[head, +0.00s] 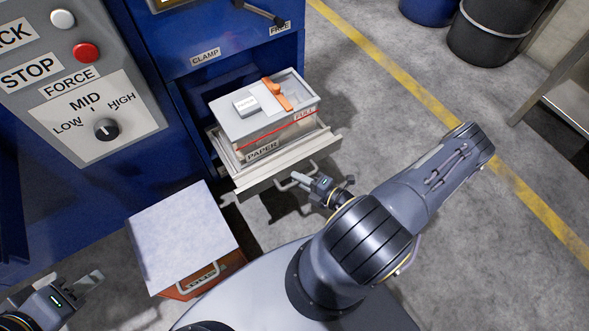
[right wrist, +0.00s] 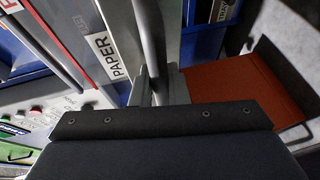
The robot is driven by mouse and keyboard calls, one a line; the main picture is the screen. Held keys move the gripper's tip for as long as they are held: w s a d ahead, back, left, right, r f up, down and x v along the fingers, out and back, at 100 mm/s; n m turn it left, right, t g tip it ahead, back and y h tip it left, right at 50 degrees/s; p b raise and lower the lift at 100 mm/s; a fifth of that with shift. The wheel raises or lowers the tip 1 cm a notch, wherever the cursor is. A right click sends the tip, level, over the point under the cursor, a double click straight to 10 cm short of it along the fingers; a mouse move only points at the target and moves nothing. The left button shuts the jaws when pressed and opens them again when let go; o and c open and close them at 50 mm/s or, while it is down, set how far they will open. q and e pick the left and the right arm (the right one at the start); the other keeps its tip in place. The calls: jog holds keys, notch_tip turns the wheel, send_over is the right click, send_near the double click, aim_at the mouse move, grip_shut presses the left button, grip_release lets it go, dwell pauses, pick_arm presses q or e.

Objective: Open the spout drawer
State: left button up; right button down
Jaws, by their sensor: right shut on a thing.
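The drawer (head: 329,140) sticks out of the blue machine in the head view, with a pale front and a bar handle. A grey box (head: 240,127) stands in it, with a PAPER label below the box's front. My right gripper (head: 299,180) is shut on the drawer handle (head: 283,184). In the right wrist view its fingers (right wrist: 159,88) close around the handle bar (right wrist: 150,35). My left gripper (head: 92,281) is at the lower left, away from the drawer; its finger gap is unclear.
A red-orange container (head: 203,285) with a white top (head: 182,237) stands left of the drawer. The blue machine's control panel (head: 85,105) is at the upper left. Dark drums (head: 488,35) stand at the top right. The floor right of the drawer is open, with a yellow line (head: 425,97).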

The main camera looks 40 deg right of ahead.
jog(key=shift+s, duration=0.2)
jog(key=shift+d, duration=0.1)
jog(key=c, duration=1.4)
grip_release()
jog(key=p+v, duration=0.1)
jog(key=v, duration=0.6)
jog(key=shift+s, duration=0.4)
jog(key=shift+d, duration=0.1)
